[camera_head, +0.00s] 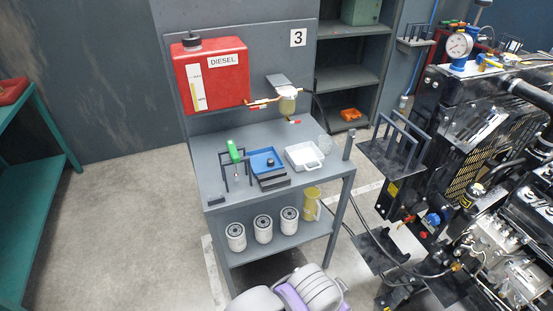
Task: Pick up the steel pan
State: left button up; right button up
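A pale, square, shallow pan (291,155), which looks like the steel pan, sits on the right part of the grey workbench top (221,168). It is upright, and a small loop shows at its front edge. Its inside looks empty. It stands to the right of a blue tray (254,169) holding a small dark item. Neither of my grippers is in view. Grey and purple rounded parts at the bottom edge look like my own body.
Dark blocks (274,183) lie in front of the blue tray. A black rack with a green-handled tool (233,151) stands left. A red diesel tank (212,88) and glass filter bowl (287,105) hang behind. White filters (263,229) and a yellowish jug (311,203) occupy the lower shelf. An engine (500,115) stands right.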

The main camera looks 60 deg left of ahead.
aim_at(306, 156)
jog(key=u, duration=1.7)
jog(key=i+l+u, duration=0.1)
jog(key=i+l, duration=0.25)
jog(key=i+l+u, duration=0.15)
jog(key=i+l, duration=0.2)
jog(key=l, duration=0.15)
jog(key=i+l+u, duration=0.1)
jog(key=i+l, duration=0.2)
jog(key=l, duration=0.15)
